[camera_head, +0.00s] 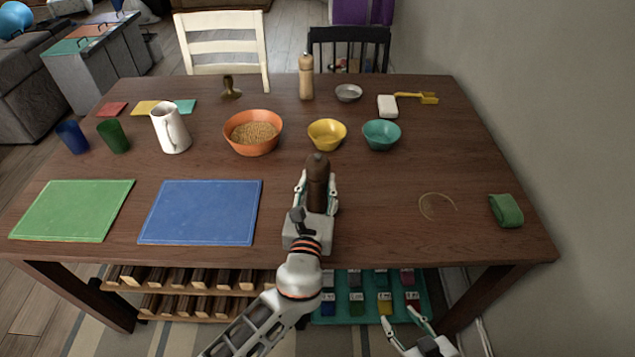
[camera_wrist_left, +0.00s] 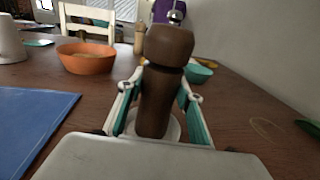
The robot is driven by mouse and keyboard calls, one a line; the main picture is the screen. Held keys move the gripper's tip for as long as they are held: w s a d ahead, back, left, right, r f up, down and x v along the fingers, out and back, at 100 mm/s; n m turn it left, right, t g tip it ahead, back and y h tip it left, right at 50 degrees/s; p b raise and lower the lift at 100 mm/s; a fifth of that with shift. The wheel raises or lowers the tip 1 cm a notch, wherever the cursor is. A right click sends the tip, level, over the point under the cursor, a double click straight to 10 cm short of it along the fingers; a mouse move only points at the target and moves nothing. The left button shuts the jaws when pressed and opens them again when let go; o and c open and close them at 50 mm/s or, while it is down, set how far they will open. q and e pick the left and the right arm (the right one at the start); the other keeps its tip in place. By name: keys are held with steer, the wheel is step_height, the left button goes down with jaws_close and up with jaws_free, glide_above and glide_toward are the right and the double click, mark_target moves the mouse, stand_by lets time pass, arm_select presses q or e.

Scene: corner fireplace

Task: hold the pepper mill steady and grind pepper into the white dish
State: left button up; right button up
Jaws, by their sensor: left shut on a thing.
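The dark brown pepper mill (camera_head: 318,180) stands upright near the front middle of the table. My left gripper (camera_head: 317,203) is shut around its body; the wrist view shows the mill (camera_wrist_left: 160,85) between both fingers (camera_wrist_left: 158,103). A white rounded edge (camera_wrist_left: 176,130) shows at the mill's base in the wrist view; I cannot tell whether it is the white dish. No white dish shows clearly in the head view. My right gripper (camera_head: 400,316) is low at the bottom edge, in front of the table, with its fingers apart and empty.
Orange (camera_head: 253,147), yellow (camera_head: 327,148) and teal (camera_head: 381,145) bowls stand beyond the mill. A light wooden mill (camera_head: 306,76) and grey dish (camera_head: 348,93) stand behind. Blue mat (camera_head: 200,212) lies left; a green roll (camera_head: 506,210) lies right. The table (camera_head: 390,225) right of the mill is mostly clear.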

steer(key=shift+s+f, duration=0.2)
steer(key=shift+f, duration=0.25)
steer(key=shift+w+r, duration=0.1)
steer(key=shift+r, duration=0.15)
steer(key=shift+o, duration=0.4)
steer(key=shift+f, duration=0.15)
